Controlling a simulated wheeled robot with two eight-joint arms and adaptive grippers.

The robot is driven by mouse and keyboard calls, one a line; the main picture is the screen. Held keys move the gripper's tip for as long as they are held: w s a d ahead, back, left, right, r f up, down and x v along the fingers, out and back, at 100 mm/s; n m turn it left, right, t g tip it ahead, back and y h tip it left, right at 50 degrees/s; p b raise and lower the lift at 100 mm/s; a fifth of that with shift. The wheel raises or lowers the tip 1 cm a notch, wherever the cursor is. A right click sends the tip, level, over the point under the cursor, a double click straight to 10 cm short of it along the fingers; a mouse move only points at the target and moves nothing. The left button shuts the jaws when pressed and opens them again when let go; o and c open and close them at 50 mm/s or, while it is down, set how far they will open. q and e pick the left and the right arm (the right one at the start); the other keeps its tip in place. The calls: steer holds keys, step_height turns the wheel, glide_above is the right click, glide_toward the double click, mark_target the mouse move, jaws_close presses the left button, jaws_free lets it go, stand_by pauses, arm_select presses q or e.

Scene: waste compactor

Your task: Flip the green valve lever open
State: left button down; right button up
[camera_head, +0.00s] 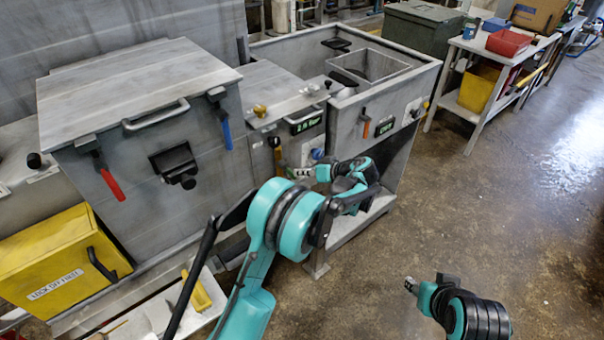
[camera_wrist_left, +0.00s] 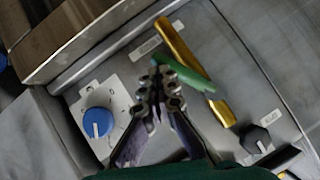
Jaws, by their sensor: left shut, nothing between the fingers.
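The green valve lever (camera_wrist_left: 184,72) shows in the left wrist view, lying slantwise across a yellow-gold pipe (camera_wrist_left: 192,68) on a grey panel. My left gripper (camera_wrist_left: 160,85) is shut and empty, its fingertips at the lever's upper-left end. I cannot tell whether they touch it. In the head view, my left gripper (camera_head: 301,173) is in front of the compactor's panel, and I cannot make out the lever there. My right gripper (camera_head: 411,286) is low at the right, over open floor, away from the panel. Its fingers are too small to read.
A blue knob (camera_wrist_left: 97,122) and a black knob (camera_wrist_left: 257,138) flank the pipe. Red (camera_head: 111,184) and blue (camera_head: 225,133) handles stick out from the grey compactor (camera_head: 130,85). A yellow box (camera_head: 62,262) stands lower left. The floor (camera_head: 500,210) at right is clear.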

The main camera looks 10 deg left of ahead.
arm_select(q)
steer(key=shift+s+a+f, duration=0.5)
steer(key=shift+f, duration=0.2)
arm_select(e)
steer(key=shift+f, duration=0.3)
arm_select(q)
steer(key=shift+s+a+b, duration=0.1)
steer(key=shift+b, duration=0.2)
stand_by(0.5)
